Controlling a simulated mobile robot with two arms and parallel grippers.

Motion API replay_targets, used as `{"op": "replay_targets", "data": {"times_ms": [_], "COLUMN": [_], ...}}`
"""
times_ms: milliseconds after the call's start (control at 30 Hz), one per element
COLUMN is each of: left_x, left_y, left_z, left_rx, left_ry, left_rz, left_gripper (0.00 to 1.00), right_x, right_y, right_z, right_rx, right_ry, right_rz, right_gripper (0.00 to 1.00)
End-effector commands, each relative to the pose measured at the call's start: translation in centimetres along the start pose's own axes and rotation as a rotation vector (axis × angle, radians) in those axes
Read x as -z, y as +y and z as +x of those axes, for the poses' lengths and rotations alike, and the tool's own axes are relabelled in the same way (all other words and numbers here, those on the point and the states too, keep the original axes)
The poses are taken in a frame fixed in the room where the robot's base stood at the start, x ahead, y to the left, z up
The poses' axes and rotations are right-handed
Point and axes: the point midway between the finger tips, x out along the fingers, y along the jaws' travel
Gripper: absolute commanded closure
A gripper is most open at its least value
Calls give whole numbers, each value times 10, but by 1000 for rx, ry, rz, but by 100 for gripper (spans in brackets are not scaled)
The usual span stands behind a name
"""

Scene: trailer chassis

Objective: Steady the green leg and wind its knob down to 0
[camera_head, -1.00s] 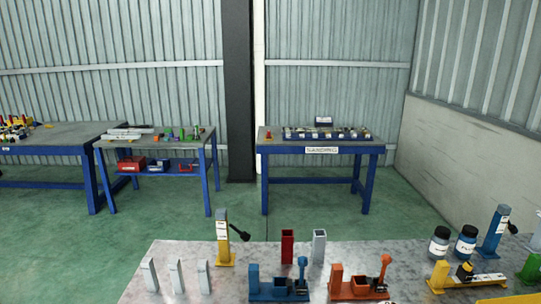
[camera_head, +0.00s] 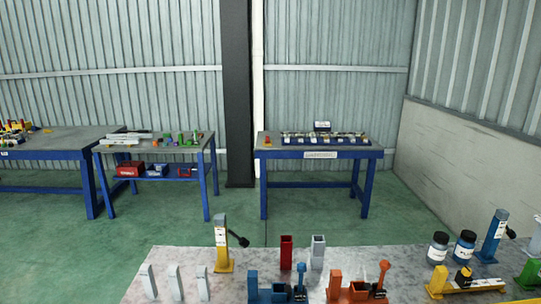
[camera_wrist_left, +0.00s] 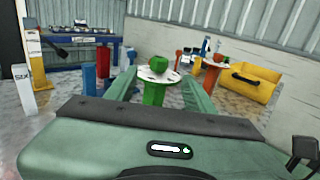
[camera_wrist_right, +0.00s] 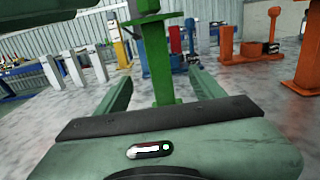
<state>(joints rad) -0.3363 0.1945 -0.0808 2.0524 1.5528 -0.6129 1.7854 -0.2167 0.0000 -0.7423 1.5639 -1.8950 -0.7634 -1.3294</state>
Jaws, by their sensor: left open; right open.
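The green leg (camera_wrist_right: 158,62) stands upright in the right wrist view, between the open fingers of my right gripper (camera_wrist_right: 160,78). I cannot tell whether they touch it. In the left wrist view, the leg's green stem (camera_wrist_left: 154,94) carries a pale marked dial (camera_wrist_left: 142,74) with a green knob (camera_wrist_left: 158,63) on top. My left gripper (camera_wrist_left: 159,77) is open, with its fingers on either side of the stem and dial. The dial marks are too small to read. Neither gripper shows in the head view.
Near the leg stand an orange leg with a dial (camera_wrist_left: 215,66), a yellow bin (camera_wrist_left: 250,83), and blue and red posts (camera_wrist_left: 103,62). In the head view, the grey bench holds white posts (camera_head: 176,282), a yellow post (camera_head: 222,240) and dark-lidded jars (camera_head: 464,246).

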Motion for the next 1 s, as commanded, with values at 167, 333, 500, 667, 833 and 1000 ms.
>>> {"op": "replay_targets", "data": {"times_ms": [167, 333, 500, 667, 833, 1000], "left_x": [0, 0, 0, 0, 0, 0], "left_y": [0, 0, 0, 0, 0, 0], "left_z": [0, 0, 0, 0, 0, 0], "left_rx": [0, 0, 0, 0, 0, 0], "left_ry": [0, 0, 0, 0, 0, 0], "left_rz": [0, 0, 0, 0, 0, 0], "left_gripper": [46, 46, 46, 46, 46, 46], "right_x": [0, 0, 1, 2, 1, 1], "right_y": [0, 0, 0, 0, 0, 0], "right_z": [0, 0, -9, -38, -76, -104], "right_rx": [0, 0, -1, -2, -2, -1], "right_ry": [0, 0, 3, 4, 4, 2], "right_rz": [0, 0, 0, -1, 0, 0], "right_gripper": [9, 9, 9, 9, 9, 9]}}
